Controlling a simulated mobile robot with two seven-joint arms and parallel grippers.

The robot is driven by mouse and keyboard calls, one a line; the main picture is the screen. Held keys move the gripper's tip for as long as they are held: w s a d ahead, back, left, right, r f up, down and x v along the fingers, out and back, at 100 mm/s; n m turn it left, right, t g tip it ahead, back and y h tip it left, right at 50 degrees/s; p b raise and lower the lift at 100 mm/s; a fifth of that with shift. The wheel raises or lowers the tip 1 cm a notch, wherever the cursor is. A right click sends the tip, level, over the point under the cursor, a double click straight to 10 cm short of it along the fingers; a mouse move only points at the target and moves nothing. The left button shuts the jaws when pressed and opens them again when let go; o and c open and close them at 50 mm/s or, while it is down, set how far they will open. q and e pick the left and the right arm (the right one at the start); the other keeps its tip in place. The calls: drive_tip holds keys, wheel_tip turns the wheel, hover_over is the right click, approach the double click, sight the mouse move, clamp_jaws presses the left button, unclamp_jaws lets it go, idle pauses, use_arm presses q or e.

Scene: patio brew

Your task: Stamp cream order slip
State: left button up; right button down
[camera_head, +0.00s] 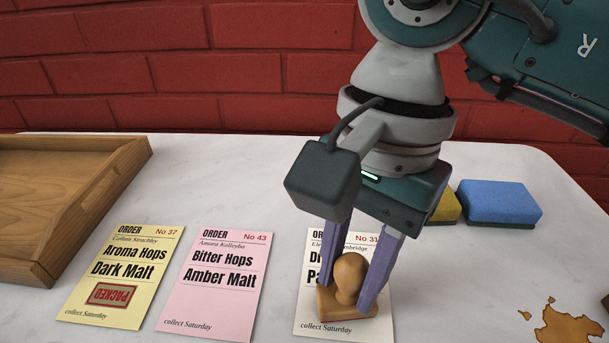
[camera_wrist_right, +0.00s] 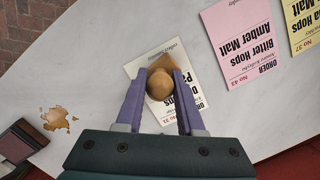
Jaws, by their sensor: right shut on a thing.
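The cream order slip (camera_head: 313,259), No 31, lies on the pale table, partly covered by my gripper and the stamp. My right gripper (camera_head: 354,290) is shut on the round knob of the wooden stamp (camera_head: 348,278). The stamp is upright over the lower part of the cream slip; I cannot tell whether its base touches the paper. In the right wrist view the stamp (camera_wrist_right: 160,84) sits between the purple fingers with the cream slip (camera_wrist_right: 143,64) beneath. The slip's middle is hidden. My left gripper is not in view.
A pink slip (camera_head: 213,285) and a yellow slip (camera_head: 122,275) with a red PACKED mark lie to the left. A wooden tray (camera_head: 105,205) stands far left. A blue sponge (camera_head: 499,203) and a yellow sponge (camera_head: 447,208) lie behind right. A brown spill (camera_head: 567,328) is at front right.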

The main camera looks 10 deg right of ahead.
sight(347, 267)
wheel_tip(347, 267, up, 7)
drive_tip(key=p, duration=0.4)
drive_tip(key=shift+f, duration=0.2)
